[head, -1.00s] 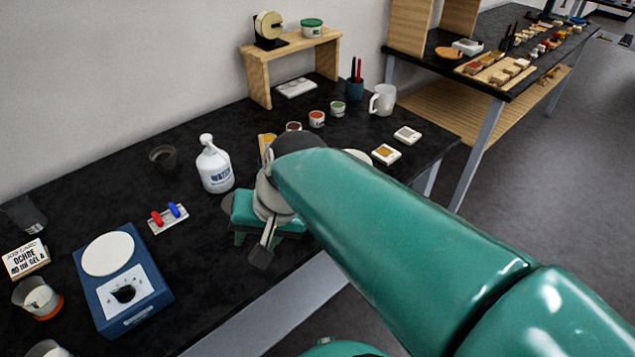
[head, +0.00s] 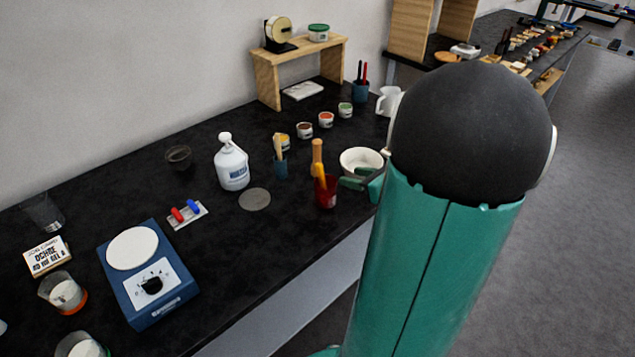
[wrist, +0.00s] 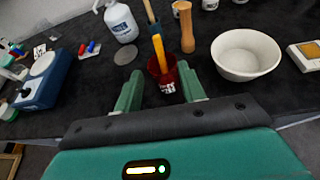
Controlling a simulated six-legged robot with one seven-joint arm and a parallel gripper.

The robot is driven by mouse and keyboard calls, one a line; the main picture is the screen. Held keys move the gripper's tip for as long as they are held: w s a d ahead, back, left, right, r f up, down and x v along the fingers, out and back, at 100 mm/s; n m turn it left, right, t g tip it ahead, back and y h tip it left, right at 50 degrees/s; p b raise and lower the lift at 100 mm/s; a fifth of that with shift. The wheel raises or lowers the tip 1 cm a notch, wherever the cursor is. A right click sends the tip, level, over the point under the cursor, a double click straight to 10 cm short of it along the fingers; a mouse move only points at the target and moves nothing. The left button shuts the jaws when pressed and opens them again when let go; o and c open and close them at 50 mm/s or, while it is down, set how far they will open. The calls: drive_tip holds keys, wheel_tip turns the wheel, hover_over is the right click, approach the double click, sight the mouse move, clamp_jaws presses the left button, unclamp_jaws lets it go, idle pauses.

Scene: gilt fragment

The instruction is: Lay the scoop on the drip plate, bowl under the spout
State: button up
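The yellow handle (head: 319,172), likely the scoop's, stands tilted out of a red cup (head: 326,193); its lower end is hidden inside. In the wrist view the handle (wrist: 159,53) and red cup (wrist: 167,82) lie ahead, between the lines of my fingers. My gripper (wrist: 160,80) is open and empty, its green fingers spread; in the head view the gripper (head: 356,181) shows right of the red cup, partly hidden by my arm. A grey disc, likely the drip plate (head: 255,199), lies bare on the bench before the white spouted bottle (head: 232,168).
A blue cup of wooden sticks (head: 280,168) and a wooden pestle-like piece (head: 317,152) stand close behind the red cup. A white bowl (wrist: 246,54) is to its right. A blue stirrer (head: 150,285) stands at left.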

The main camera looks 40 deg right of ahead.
sight(323, 172)
drive_tip(key=shift+f+x, duration=0.1)
drive_tip(key=shift+x, duration=2.55)
drive_tip(key=shift+f+x, duration=0.15)
drive_tip(key=shift+x, duration=2.5)
drive_tip(key=shift+s+a, duration=0.1)
drive_tip(key=shift+a, duration=0.05)
clamp_jaws()
